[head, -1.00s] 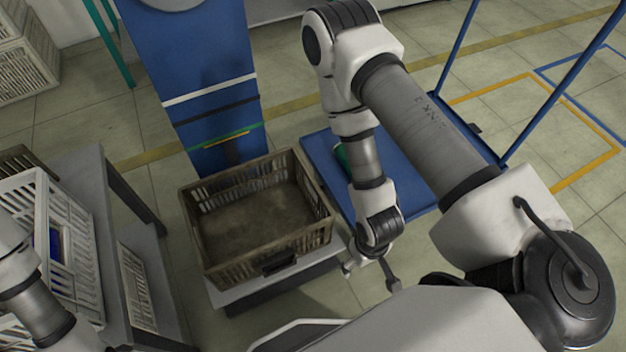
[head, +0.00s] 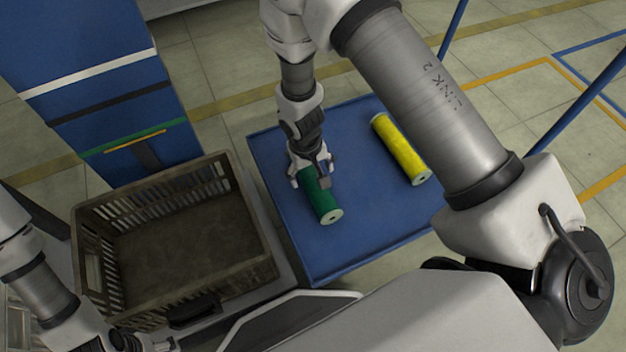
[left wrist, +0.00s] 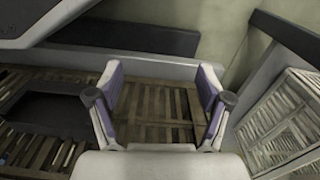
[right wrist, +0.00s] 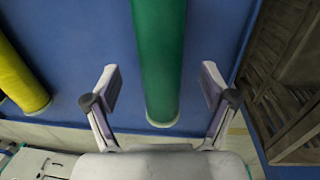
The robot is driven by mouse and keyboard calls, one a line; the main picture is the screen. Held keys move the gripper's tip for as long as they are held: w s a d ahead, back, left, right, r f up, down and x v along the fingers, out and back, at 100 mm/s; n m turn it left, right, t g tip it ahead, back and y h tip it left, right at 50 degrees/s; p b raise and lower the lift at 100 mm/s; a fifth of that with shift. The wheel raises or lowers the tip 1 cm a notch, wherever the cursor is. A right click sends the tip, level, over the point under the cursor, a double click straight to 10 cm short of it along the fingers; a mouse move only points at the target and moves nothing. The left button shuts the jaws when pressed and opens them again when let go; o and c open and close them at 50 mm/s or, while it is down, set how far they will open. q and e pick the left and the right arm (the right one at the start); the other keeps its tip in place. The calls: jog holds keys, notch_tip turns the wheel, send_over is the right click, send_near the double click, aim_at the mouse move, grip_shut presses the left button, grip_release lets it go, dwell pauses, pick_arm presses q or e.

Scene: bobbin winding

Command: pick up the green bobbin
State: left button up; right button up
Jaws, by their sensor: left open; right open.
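The green bobbin (head: 320,199) lies on the blue platform (head: 290,246), its pale end facing the front. My right gripper (head: 311,178) is over the bobbin's far part and hides some of it in the head view. In the right wrist view the green bobbin (right wrist: 160,60) runs between the two open fingers (right wrist: 160,92), with a gap on each side; I cannot tell how far below them it is. My left gripper (left wrist: 160,90) is open and empty above a slatted crate.
A yellow bobbin (head: 400,148) lies on the platform to the right, also in the right wrist view (right wrist: 18,78). A brown slatted crate (head: 265,268) stands left of the platform. Blue posts (head: 570,118) rise at the platform's right.

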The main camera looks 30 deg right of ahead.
aim_at(312, 177)
jog(key=f+b, duration=0.1)
jog(key=f, duration=0.1)
jog(key=f+b, duration=0.2)
jog(key=shift+w+d+f, duration=0.1)
jog(key=shift+d+f, duration=0.1)
jog(key=shift+f, duration=0.2)
jog(key=shift+r, duration=0.15)
jog(key=shift+c, duration=0.7)
jog(key=c, duration=1.3)
